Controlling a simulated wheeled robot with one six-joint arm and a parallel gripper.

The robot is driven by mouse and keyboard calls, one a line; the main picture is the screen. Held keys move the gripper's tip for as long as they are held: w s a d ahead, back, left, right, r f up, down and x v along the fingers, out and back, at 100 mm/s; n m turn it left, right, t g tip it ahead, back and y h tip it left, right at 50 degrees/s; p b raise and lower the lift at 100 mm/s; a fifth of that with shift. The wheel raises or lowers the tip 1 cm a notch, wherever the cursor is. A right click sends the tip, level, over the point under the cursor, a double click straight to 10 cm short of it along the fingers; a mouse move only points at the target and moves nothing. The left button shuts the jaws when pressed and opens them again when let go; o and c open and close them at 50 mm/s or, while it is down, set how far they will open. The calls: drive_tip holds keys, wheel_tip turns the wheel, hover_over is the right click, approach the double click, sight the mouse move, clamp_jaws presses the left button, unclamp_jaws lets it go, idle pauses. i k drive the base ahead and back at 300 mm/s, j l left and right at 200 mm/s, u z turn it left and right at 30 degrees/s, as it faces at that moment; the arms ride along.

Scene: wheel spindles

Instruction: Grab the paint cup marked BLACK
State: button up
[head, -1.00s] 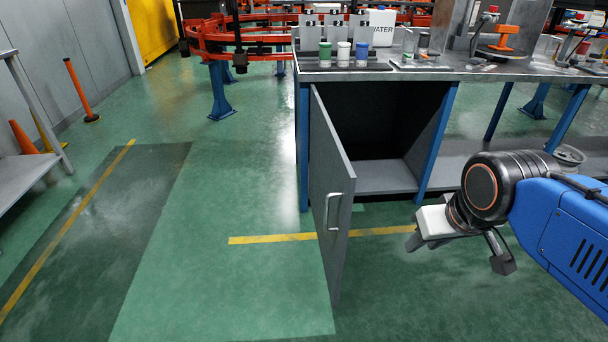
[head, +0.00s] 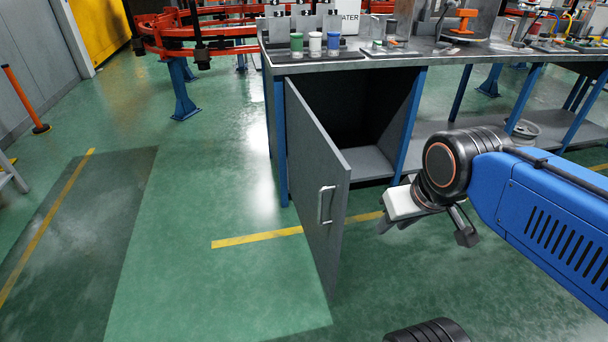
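A small dark cup (head: 391,29) stands farther right on the bench top. No label on any cup is readable from here, so I cannot tell which is marked BLACK. My gripper (head: 428,232) hangs in front of the bench, below the top and right of the open cabinet door. Its fingers are spread apart, with nothing seen between them.
The grey cabinet door (head: 318,190) stands open towards me. A white container lettered WATER (head: 348,22) stands behind the cups. Orange curved racks (head: 200,30) are at the back left. The green floor left of the door is clear, with yellow lines.

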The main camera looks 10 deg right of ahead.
sight(391, 25)
drive_tip(key=i+l, duration=0.15)
drive_tip(key=l, duration=0.25)
drive_tip(key=i+l, duration=0.15)
drive_tip(key=l, duration=0.3)
drive_tip(key=i+l+u, duration=0.1)
drive_tip(key=l, duration=0.3)
drive_tip(key=i+l, duration=0.2)
drive_tip(key=l, duration=0.25)
drive_tip(key=i+l, duration=0.15)
drive_tip(key=l, duration=0.3)
drive_tip(key=i+l+u, duration=0.1)
drive_tip(key=l, duration=0.3)
drive_tip(key=i+l, duration=0.15)
drive_tip(key=l, duration=0.3)
